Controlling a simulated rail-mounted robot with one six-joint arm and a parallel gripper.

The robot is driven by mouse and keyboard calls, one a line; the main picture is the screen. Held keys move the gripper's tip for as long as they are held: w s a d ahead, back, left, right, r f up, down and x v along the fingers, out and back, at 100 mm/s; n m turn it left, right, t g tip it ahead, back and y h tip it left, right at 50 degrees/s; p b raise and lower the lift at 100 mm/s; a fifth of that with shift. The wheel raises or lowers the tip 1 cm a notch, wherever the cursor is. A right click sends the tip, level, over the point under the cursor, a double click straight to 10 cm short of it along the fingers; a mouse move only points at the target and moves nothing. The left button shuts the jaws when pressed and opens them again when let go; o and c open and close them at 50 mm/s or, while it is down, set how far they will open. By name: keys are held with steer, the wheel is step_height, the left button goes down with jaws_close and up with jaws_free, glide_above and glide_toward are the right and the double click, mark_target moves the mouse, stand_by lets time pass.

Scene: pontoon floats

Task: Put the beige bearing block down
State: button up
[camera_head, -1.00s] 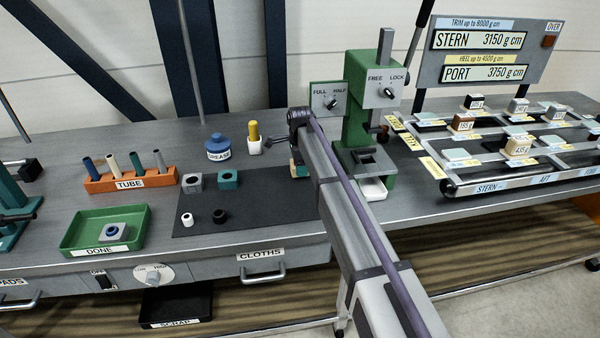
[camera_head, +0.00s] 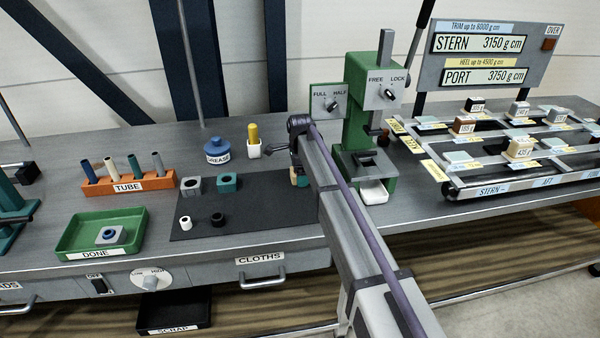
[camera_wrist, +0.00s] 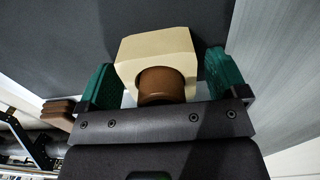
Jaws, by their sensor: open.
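The beige bearing block (camera_wrist: 155,45) sits between the two teal fingers of my gripper (camera_wrist: 161,62) in the wrist view. A brown round bushing (camera_wrist: 162,86) shows in its near face. My gripper is open, with a clear gap on the block's right side and a narrower one on its left. The block appears to rest on the dark mat (camera_wrist: 75,35). In the head view my arm hides most of the block and the gripper, near the right end of the dark mat (camera_head: 260,208).
On the mat stand a grey block (camera_head: 191,185), a teal block (camera_head: 227,182), a white bushing (camera_head: 185,223) and a black bushing (camera_head: 218,219). A green press (camera_head: 365,130) stands to the right. A green DONE tray (camera_head: 75,252) lies left. The mat's front middle is clear.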

step_height(320, 180, up, 13)
steer(key=p, duration=1.2)
steer(key=shift+f+p, duration=0.2)
steer(key=shift+p, duration=0.1)
steer(key=shift+f, duration=0.1)
steer(key=shift+s+d, duration=0.2)
steer(key=shift+s, duration=0.05)
steer(key=s+d+n, duration=0.5)
steer(key=s+d, duration=0.2)
steer(key=s, duration=0.5)
steer(key=s+d+n, duration=0.5)
steer(key=s+d, duration=0.3)
steer(key=s, duration=0.4)
steer(key=s+d+n, duration=0.5)
steer(key=s+d, duration=0.3)
steer(key=s, duration=0.4)
steer(key=shift+d, duration=0.15)
steer(key=shift+c, duration=0.4)
